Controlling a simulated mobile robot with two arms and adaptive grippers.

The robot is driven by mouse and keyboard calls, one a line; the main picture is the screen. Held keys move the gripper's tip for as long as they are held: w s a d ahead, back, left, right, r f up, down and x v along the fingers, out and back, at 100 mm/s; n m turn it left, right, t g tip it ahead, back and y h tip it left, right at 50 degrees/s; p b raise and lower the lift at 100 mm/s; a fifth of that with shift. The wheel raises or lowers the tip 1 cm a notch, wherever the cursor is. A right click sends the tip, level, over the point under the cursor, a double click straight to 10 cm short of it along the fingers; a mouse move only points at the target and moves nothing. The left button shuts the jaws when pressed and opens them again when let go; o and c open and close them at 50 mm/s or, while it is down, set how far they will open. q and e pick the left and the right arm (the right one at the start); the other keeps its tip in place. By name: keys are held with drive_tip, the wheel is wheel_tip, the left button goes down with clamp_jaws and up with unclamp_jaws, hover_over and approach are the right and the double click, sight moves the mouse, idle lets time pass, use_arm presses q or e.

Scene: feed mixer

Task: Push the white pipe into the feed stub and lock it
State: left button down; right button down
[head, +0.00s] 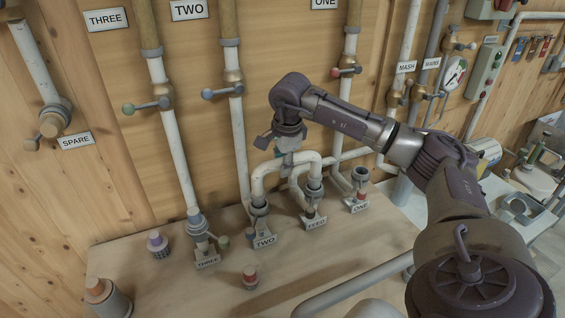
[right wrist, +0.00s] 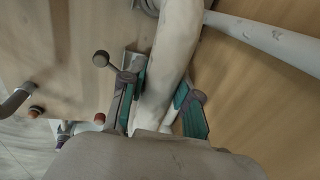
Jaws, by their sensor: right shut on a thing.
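The white pipe (head: 270,167) is a U-shaped bend. In the head view its left leg stands at the stub labelled TWO (head: 260,222) and its right leg at the stub labelled FEED (head: 313,207). I cannot tell how deep the feed end sits or whether its lock is closed. My right gripper (head: 286,147) comes down from above and is shut on the pipe's upper bend. In the right wrist view its teal-padded fingers (right wrist: 157,82) stand on either side of the white pipe (right wrist: 178,55). My left gripper is not in view.
Stubs labelled THREE (head: 197,228) and ONE (head: 360,184) flank these on the wooden ledge (head: 325,250). Vertical pipes with valve levers run up the wall behind. A canister (head: 105,298) stands front left.

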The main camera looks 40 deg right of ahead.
drive_tip(key=shift+f+b, duration=1)
drive_tip(key=shift+f, duration=0.4)
drive_tip(key=c, duration=0.8)
unclamp_jaws()
drive_tip(key=shift+o, duration=0.2)
wheel_tip(320, 180, up, 12)
drive_tip(key=s, duration=0.2)
drive_tip(key=shift+s+a, duration=0.15)
drive_tip(key=shift+a, duration=0.2)
drive_tip(key=shift+f, duration=0.2)
